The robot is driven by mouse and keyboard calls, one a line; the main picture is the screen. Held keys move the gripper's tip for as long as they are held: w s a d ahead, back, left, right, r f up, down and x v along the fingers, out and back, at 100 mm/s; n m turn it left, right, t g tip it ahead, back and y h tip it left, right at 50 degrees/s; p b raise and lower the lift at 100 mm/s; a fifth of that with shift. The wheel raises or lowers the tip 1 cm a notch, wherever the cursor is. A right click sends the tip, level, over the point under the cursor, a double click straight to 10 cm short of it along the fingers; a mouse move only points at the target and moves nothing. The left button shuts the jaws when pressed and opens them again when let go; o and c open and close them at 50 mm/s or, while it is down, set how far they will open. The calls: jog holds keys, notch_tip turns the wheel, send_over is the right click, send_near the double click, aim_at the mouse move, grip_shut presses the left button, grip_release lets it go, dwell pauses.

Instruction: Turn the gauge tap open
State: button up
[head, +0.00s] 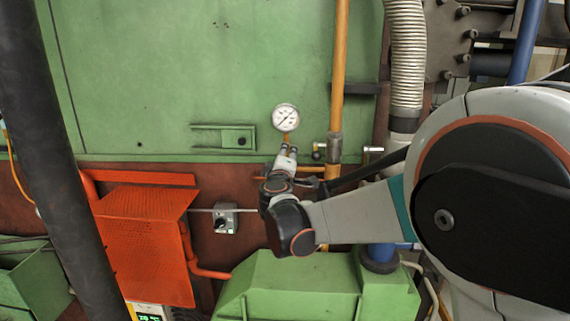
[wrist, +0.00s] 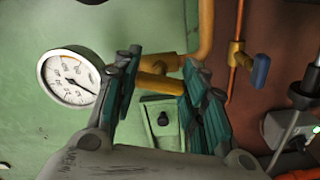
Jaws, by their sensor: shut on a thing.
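The white round pressure gauge (head: 286,118) stands in front of the green panel, and it shows large in the wrist view (wrist: 70,77). The brass gauge tap (wrist: 158,82) lies beside it, between my fingers. In the head view my gripper (head: 287,153) is just below the gauge and covers most of the tap. In the wrist view my gripper (wrist: 160,66) has one dark green finger on each side of the brass part. It is shut on the tap. The tap's handle is largely hidden, so its angle cannot be told.
A yellow pipe (head: 338,70) runs upright right of the gauge. A tap with a blue handle (wrist: 261,70) is close by in the wrist view. An orange mesh guard (head: 147,235) stands lower left, and a grey switch box (head: 225,218) sits left of my wrist.

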jog(key=shift+n+b, duration=0.65)
jog(key=shift+n, duration=1.35)
jog(key=o, duration=1.1)
jog(key=s, duration=0.7)
jog(key=shift+s+a, duration=0.15)
jog(key=shift+s, duration=0.1)
jog(key=shift+f, duration=0.1)
